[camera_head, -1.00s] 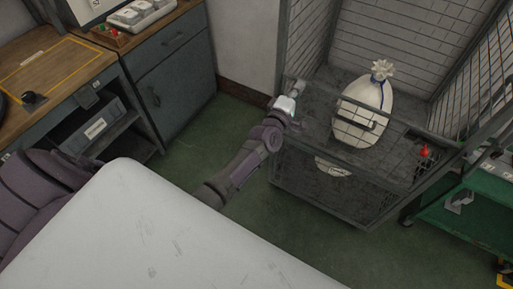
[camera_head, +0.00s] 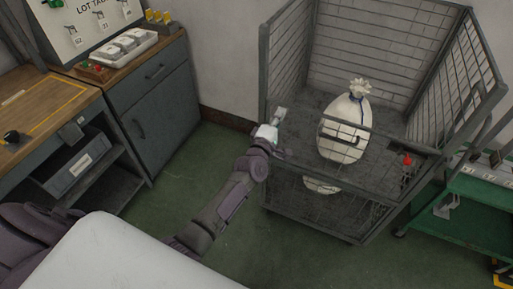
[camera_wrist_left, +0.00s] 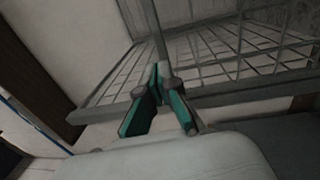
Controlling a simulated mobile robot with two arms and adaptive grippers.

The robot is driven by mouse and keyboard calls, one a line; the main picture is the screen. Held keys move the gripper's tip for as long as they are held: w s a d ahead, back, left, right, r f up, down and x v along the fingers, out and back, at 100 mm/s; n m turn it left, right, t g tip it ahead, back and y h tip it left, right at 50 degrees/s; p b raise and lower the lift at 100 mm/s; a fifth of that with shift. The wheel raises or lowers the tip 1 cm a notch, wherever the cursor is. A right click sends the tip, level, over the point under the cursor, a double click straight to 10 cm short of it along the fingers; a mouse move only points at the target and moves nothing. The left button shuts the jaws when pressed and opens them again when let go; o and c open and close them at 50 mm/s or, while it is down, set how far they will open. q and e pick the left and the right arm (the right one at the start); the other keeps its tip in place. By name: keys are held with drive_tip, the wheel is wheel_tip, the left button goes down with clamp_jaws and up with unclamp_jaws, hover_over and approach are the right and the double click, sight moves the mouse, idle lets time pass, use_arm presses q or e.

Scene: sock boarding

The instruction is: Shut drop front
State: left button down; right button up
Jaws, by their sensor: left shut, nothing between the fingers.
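The wire mesh cage cart (camera_head: 265,70) stands right of centre in the head view. Its front mesh panel has a top rail (camera_head: 385,138) crossing in front of a tied white sack (camera_head: 350,110), with a dark handle at mid-length. A red latch piece (camera_head: 407,160) is at the right end. I cannot tell whether the panel is fully shut. My left gripper (camera_head: 272,128) is shut and empty, beside the cart's left front corner. In the left wrist view its green-sided fingers (camera_wrist_left: 160,105) are close to a post and mesh; contact is unclear. The right gripper is out of view.
A grey cabinet (camera_head: 160,120) and a wooden-topped bench (camera_head: 40,115) stand at left. A green trolley (camera_head: 480,205) stands close to the cart's right. Green floor (camera_head: 190,175) is open between cabinet and cart.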

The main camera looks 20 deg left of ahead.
use_arm(q)
drive_tip(key=s, duration=1.1)
drive_tip(key=s+d+f+m+g, duration=0.1)
drive_tip(key=s+f+m+g, duration=0.3)
drive_tip(key=f, duration=0.7)
drive_tip(key=s+f+m+g+h, duration=0.1)
drive_tip(key=s+f+m+g, duration=0.15)
drive_tip(key=s+f, duration=0.65)
drive_tip(key=s+d+f+m+g, duration=0.1)
drive_tip(key=s+f+m+g, duration=0.25)
drive_tip(key=f, duration=0.95)
drive_tip(key=s+a+f+m+g, duration=0.1)
drive_tip(key=s+f, duration=0.4)
drive_tip(key=s, duration=0.6)
drive_tip(key=s+a+f+m+g, duration=0.2)
drive_tip(key=s+f+m+g, duration=0.2)
drive_tip(key=s, duration=0.7)
drive_tip(key=s+a+f+m+g+y, duration=0.1)
drive_tip(key=s+f+m+g, duration=0.2)
drive_tip(key=s, duration=0.7)
wheel_tip(320, 180, down, 5)
drive_tip(key=shift+s+a+r+m, duration=0.1)
drive_tip(key=shift+s+a+m, duration=0.25)
drive_tip(key=shift+m, duration=0.85)
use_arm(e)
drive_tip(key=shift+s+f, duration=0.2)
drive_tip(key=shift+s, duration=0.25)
use_arm(q)
drive_tip(key=shift+d, duration=0.15)
